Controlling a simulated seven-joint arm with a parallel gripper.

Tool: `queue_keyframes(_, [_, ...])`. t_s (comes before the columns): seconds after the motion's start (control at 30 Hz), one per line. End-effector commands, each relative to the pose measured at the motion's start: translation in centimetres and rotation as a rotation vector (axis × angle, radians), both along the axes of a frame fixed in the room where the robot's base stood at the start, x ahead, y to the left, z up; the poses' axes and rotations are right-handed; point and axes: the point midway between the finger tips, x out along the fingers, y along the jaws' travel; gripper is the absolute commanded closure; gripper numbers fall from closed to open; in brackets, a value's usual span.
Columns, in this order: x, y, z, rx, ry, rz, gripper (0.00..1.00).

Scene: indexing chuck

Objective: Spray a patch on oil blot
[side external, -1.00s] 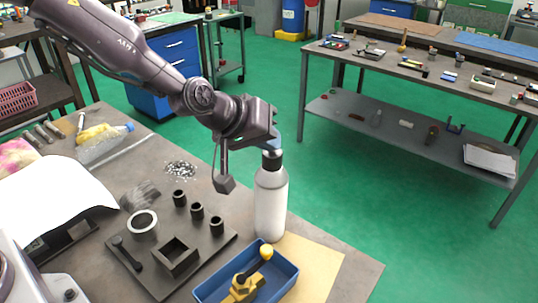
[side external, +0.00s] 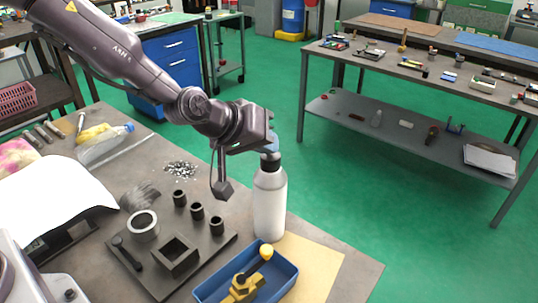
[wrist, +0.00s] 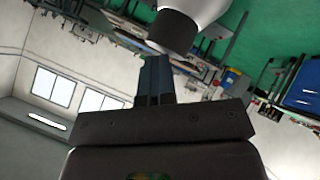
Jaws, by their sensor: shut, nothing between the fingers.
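A white spray bottle (side external: 269,208) with a black neck and cap stands upright on the workbench (side external: 355,276), behind the blue tray. In the wrist view its pale body and dark cap (wrist: 172,32) show just beyond my fingertips. I cannot pick out an oil blot with certainty; a grey smudged patch (side external: 140,196) lies on the bench left of the black cylinders.
A blue tray (side external: 208,290) holds a yellow tool with a round knob (side external: 266,252). A dark plate (side external: 152,284) carries a ring, a square block and a handle. The bench's right edge is close.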

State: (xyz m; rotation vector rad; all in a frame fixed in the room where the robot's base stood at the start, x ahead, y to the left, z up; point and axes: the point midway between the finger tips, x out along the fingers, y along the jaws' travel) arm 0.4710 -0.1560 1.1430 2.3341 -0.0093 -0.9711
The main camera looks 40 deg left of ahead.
Motion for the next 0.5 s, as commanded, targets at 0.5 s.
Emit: queue_keyframes(0.5, [-1.7, 0.4, -0.1, 0.019, 0.088, -0.010, 1.00])
